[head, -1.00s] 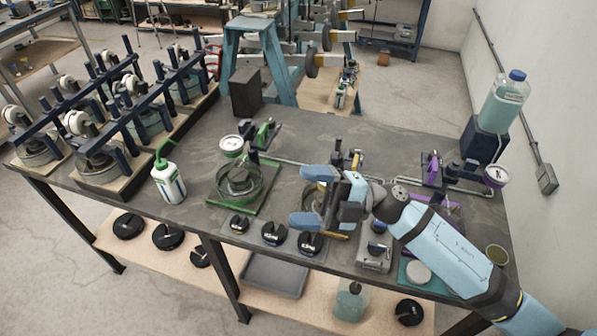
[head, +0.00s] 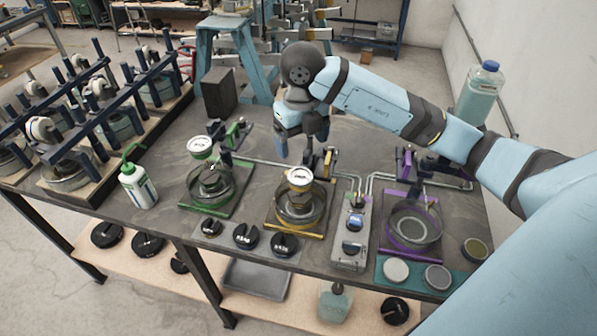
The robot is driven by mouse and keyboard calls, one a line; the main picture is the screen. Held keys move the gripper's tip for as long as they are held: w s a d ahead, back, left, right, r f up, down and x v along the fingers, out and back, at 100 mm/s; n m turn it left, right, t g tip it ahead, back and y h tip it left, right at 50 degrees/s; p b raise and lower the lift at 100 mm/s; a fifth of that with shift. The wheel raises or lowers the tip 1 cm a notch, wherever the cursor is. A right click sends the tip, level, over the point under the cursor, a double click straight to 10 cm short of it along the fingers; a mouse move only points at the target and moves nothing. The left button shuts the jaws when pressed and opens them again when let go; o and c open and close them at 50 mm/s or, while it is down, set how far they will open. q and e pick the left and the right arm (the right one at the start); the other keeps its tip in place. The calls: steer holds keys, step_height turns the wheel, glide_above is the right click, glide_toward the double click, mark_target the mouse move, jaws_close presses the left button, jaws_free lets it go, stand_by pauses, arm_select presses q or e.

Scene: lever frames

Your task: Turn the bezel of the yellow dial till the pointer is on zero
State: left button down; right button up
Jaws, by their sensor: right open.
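The yellow dial (head: 300,178) is a small round gauge with a white face, standing over a glass dish on the yellow-edged base (head: 285,228) at mid-table. Its pointer and markings are too small to read. My right gripper (head: 296,155) points down with its fingers apart, just above and behind the dial in the picture. Nothing shows between the fingers, and I cannot tell whether either one touches the bezel. My right arm comes in from the right. My left gripper is not in view.
A green dial (head: 200,147) stands on the green-edged base to the left. A purple-edged base (head: 387,238) with a dish is to the right. A grey switch box (head: 351,245) is between. Black slotted weights (head: 246,236) line the front. A squeeze bottle (head: 138,186) stands at left.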

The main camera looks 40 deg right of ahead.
mark_target(301, 177)
step_height(301, 177, down, 10)
steer(key=shift+r+p, duration=0.1)
steer(key=shift+p, duration=0.4)
steer(key=shift+c, duration=0.2)
steer(key=c, duration=0.9)
